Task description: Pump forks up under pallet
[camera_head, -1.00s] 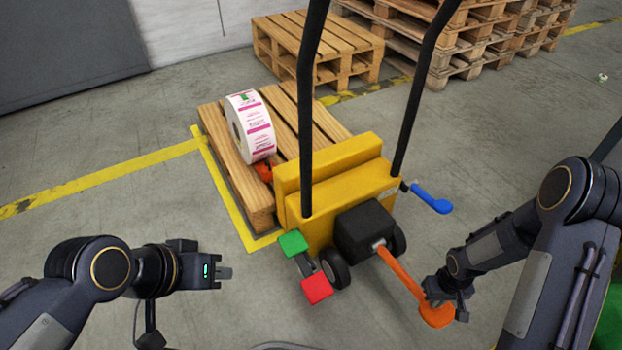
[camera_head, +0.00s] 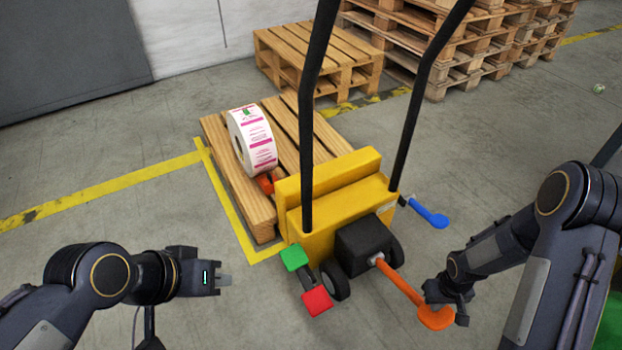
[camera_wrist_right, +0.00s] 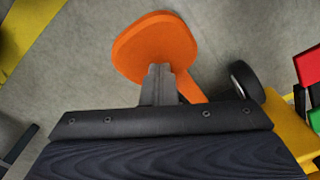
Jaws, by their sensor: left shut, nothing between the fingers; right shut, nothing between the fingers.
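The yellow pallet truck (camera_head: 345,205) stands in the middle with its tall black handle bars. A wooden pallet (camera_head: 218,150) is at its far side, bearing a white and pink label roll (camera_head: 255,140). An orange fork tip (camera_head: 265,184) shows beside the roll; how high the forks sit is hidden. The orange pump pedal (camera_head: 437,318) sticks out at the near right. My right gripper (camera_head: 458,306) is shut and empty at the pedal; the right wrist view shows its fingertips (camera_wrist_right: 158,75) over the orange pad, contact unclear. My left gripper (camera_head: 223,281) is shut and empty, left of the truck.
Green (camera_head: 294,257) and red (camera_head: 317,301) pedals sit left of the truck's wheel. A blue lever (camera_head: 428,213) sticks out right. Yellow tape (camera_head: 120,180) marks the floor. Stacked pallets (camera_head: 470,45) stand behind. The floor at left is clear.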

